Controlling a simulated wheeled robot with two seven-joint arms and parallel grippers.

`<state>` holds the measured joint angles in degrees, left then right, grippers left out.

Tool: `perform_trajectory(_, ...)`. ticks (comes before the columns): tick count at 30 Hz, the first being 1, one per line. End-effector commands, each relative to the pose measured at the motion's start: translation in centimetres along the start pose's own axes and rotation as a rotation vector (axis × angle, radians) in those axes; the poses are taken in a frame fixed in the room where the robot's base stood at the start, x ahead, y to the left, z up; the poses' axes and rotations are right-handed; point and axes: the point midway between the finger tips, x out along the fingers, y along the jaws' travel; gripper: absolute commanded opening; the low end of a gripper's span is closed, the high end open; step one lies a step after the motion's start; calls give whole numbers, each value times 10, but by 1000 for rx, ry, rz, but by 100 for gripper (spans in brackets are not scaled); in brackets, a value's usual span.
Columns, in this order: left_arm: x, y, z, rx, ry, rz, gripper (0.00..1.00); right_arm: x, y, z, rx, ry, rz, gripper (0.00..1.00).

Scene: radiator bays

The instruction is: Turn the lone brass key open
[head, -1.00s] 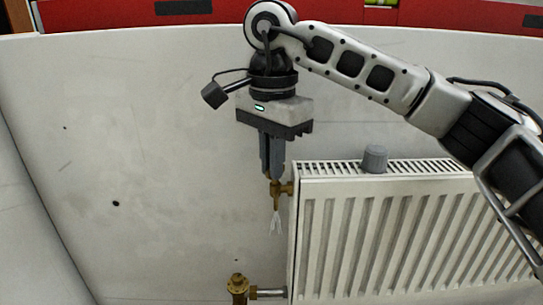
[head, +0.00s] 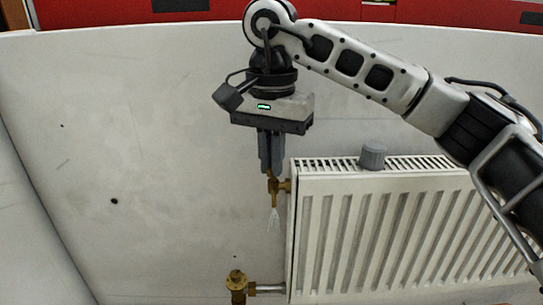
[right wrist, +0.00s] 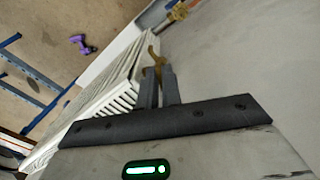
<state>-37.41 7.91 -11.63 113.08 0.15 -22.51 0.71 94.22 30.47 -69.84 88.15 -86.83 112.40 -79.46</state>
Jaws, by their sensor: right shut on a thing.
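My right gripper (head: 271,170) points straight down at the radiator's upper left corner. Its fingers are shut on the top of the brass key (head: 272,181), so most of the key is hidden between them. The key sits on the brass fitting (head: 284,186) on the radiator's side. A pale, forked streak (head: 273,218), looking like a spray of water, hangs below the fitting. In the right wrist view the fingers (right wrist: 159,85) close on brass (right wrist: 155,58) beside the radiator. My left gripper is not in view.
The white radiator (head: 390,240) stands right of the gripper, with a grey knob (head: 373,157) on its top grille. A brass valve (head: 237,283) with a pipe is below. The pale wall (head: 150,150) on the left is clear. A purple object (right wrist: 82,44) lies on the floor.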

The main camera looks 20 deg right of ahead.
Motion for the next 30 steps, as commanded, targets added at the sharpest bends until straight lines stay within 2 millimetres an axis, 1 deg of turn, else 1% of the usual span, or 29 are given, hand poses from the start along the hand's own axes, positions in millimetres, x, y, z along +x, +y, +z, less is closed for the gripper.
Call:
perform_trajectory(5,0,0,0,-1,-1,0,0,-1,0,0,2,1,-2,0)
perform_trajectory(6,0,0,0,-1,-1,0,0,-1,0,0,2,1,-2,17)
perform_trajectory(7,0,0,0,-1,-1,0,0,-1,0,0,2,1,-2,26)
perform_trajectory(8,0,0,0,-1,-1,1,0,-1,0,0,2,0,-2,28)
perform_trajectory(18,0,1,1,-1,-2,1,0,0,0,0,2,0,-1,28)
perform_trajectory(22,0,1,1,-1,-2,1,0,-5,0,0,2,1,-2,28)
perform_trajectory(26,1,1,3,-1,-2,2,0,-22,-1,0,2,2,-4,28)
perform_trajectory(30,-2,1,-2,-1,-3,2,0,-58,0,-1,5,6,-6,28)
